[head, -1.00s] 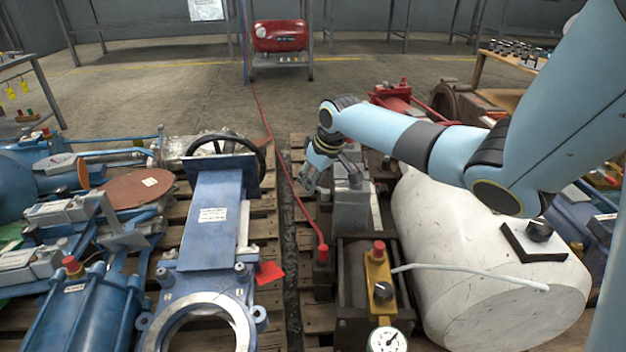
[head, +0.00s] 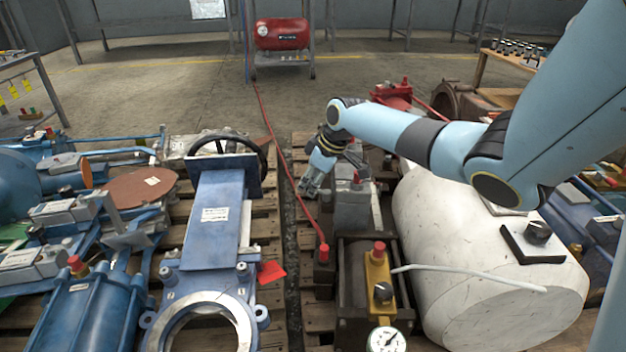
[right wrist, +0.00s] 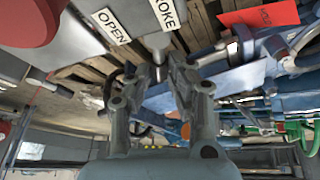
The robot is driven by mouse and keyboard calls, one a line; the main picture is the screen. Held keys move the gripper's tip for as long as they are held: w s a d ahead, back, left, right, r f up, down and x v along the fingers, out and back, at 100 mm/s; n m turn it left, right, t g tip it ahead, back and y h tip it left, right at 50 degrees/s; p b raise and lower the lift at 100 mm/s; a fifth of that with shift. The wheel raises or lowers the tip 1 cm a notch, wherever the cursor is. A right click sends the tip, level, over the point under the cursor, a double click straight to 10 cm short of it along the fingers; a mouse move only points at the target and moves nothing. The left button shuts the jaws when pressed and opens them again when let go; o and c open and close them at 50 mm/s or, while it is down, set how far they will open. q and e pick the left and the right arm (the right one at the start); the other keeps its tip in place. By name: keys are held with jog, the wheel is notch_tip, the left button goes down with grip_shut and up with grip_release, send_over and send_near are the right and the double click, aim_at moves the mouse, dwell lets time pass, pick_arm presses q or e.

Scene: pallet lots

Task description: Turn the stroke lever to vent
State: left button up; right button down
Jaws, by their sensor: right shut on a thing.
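The stroke lever shows in the right wrist view as a short grey round piece (right wrist: 157,42) under a grey block carrying "OPEN" and "STROKE" labels (right wrist: 168,13). My right gripper (right wrist: 160,72) is shut on it, with one finger on each side. In the head view my right gripper (head: 310,186) is at the left side of a grey valve box (head: 354,208) on the right pallet. The wrist and fingers hide the lever there, so I cannot read its exact angle. My left gripper is not in view.
A blue gate valve with a handwheel (head: 212,215) stands on the left pallet, with a red tag (head: 270,272) beside it. A red hose (head: 292,180) runs along the gap. A white cylinder (head: 455,240) lies below my right arm. A pressure gauge (head: 387,341) is in front.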

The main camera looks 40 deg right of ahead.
jog(key=shift+s+a+n+g+y, duration=0.15)
jog(key=shift+s+a+n+y, duration=0.15)
jog(key=shift+n, duration=0.65)
jog(key=shift+s+a+n+g+y, duration=0.15)
jog(key=shift+n+y, duration=0.25)
jog(key=shift+n, duration=0.55)
jog(key=shift+a, duration=0.1)
jog(key=c, duration=1.2)
grip_release()
jog(key=shift+c, duration=0.2)
